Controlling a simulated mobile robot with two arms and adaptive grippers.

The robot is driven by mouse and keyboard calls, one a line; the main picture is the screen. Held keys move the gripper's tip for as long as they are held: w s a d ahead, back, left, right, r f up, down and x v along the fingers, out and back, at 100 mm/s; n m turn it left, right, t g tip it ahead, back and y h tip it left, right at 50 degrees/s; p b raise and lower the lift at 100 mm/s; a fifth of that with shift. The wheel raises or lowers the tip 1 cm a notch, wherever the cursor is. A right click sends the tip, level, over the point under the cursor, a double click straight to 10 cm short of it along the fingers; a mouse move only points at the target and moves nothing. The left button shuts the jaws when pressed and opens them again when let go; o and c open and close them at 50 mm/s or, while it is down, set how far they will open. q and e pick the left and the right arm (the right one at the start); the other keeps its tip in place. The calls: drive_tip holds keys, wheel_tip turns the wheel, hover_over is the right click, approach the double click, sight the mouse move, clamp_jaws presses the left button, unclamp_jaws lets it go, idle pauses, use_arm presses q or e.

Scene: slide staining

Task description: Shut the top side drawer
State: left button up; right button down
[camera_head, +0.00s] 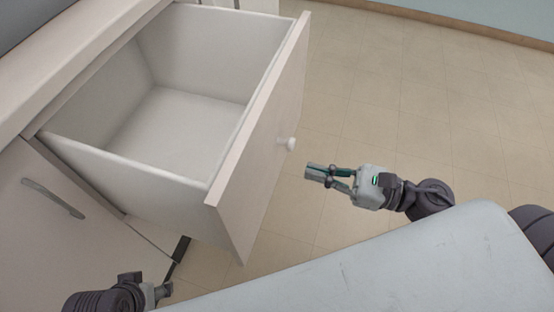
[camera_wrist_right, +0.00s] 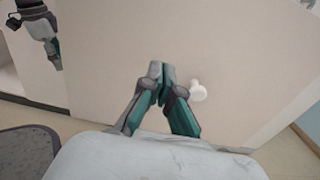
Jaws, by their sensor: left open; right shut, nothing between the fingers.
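The top side drawer (camera_head: 215,193) is pulled far out of the cabinet in the head view, and its inside is empty. Its front panel (camera_head: 262,150) carries a round white knob (camera_head: 287,143). My right gripper (camera_head: 309,172) is shut and empty, in front of the panel just right of and below the knob. In the right wrist view its fingertips (camera_wrist_right: 160,70) point at the panel (camera_wrist_right: 210,40), with the knob (camera_wrist_right: 198,91) to their right; I cannot tell whether they touch. My left gripper (camera_head: 165,291) is low at the left, beneath the drawer, partly cut off by the frame.
A cabinet door with a grey handle (camera_head: 53,198) is left of the drawer. The countertop edge (camera_head: 75,55) runs along the upper left. Tiled floor (camera_head: 400,110) lies open to the right. A pale grey surface (camera_head: 400,265) fills the bottom foreground.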

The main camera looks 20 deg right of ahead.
sight(265, 157)
use_arm(q)
drive_tip(key=shift+r+p, duration=0.55)
drive_tip(key=shift+r, duration=0.05)
use_arm(e)
drive_tip(key=x, duration=0.8)
drive_tip(key=shift+w+a, duration=0.1)
drive_tip(key=shift+w+a+r+p, duration=0.15)
drive_tip(key=shift+w+a+p, duration=0.25)
drive_tip(key=shift+a, duration=0.05)
use_arm(q)
wheel_tip(265, 157, down, 15)
drive_tip(key=w+g+p, duration=0.1)
drive_tip(key=p, duration=0.4)
drive_tip(key=r, duration=0.1)
drive_tip(key=w+a+r+b, duration=0.1)
drive_tip(key=r, duration=0.1)
drive_tip(key=r+b, duration=0.1)
drive_tip(key=shift+w+a+r, duration=0.15)
drive_tip(key=shift+w+r, duration=0.2)
drive_tip(key=shift+w, duration=0.05)
use_arm(e)
drive_tip(key=x, duration=3.2)
drive_tip(key=shift+a, duration=0.15)
